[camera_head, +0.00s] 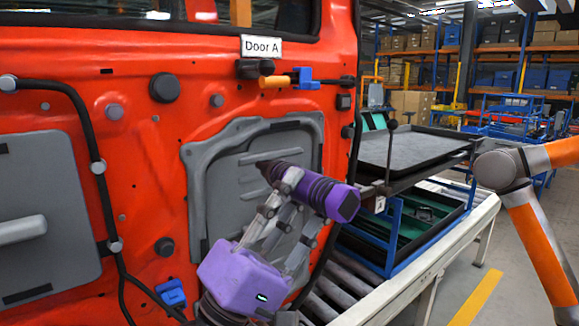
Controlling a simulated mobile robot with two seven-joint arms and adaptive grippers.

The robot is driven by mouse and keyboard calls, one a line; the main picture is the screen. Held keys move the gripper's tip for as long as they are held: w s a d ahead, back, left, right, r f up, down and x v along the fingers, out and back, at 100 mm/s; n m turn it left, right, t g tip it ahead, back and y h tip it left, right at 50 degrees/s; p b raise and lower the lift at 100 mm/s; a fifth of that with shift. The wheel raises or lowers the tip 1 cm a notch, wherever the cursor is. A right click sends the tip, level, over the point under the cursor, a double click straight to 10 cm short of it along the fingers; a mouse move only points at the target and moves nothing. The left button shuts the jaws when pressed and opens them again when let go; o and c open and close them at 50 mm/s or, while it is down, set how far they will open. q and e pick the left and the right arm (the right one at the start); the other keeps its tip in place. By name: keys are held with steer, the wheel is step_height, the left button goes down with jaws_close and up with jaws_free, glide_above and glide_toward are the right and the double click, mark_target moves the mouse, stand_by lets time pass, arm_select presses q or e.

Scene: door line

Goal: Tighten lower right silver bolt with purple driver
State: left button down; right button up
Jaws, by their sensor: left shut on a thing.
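My left gripper (290,205), with a purple body and grey fingers, is shut on a purple driver (322,190) with black ribbed bands. The driver is tilted, its dark tip at the upper left in front of the grey panel (240,200) on the red door (160,190). I cannot tell whether the tip touches the panel. Round grey fasteners (113,112) (216,100) show on the door, with others along the black cable at left. I cannot tell which is the lower right silver bolt; the driver and gripper hide part of the panel. My right gripper is out of view.
A "Door A" label (262,48) sits above an orange and blue latch (290,80) on the door. Right of the door, a black tray (420,148) stands above a blue-framed rack (395,230) on a roller conveyor (340,285).

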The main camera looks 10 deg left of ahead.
arm_select(q)
step_height(320, 180, down, 41)
steer(key=s+g+y+b, duration=0.2)
steer(key=g+y, duration=0.2)
steer(key=g, duration=0.1)
steer(key=shift+w+a+g+y+b, duration=0.6)
steer(key=shift+w+a+g+b, duration=0.4)
steer(key=shift+w+a+b, duration=0.9)
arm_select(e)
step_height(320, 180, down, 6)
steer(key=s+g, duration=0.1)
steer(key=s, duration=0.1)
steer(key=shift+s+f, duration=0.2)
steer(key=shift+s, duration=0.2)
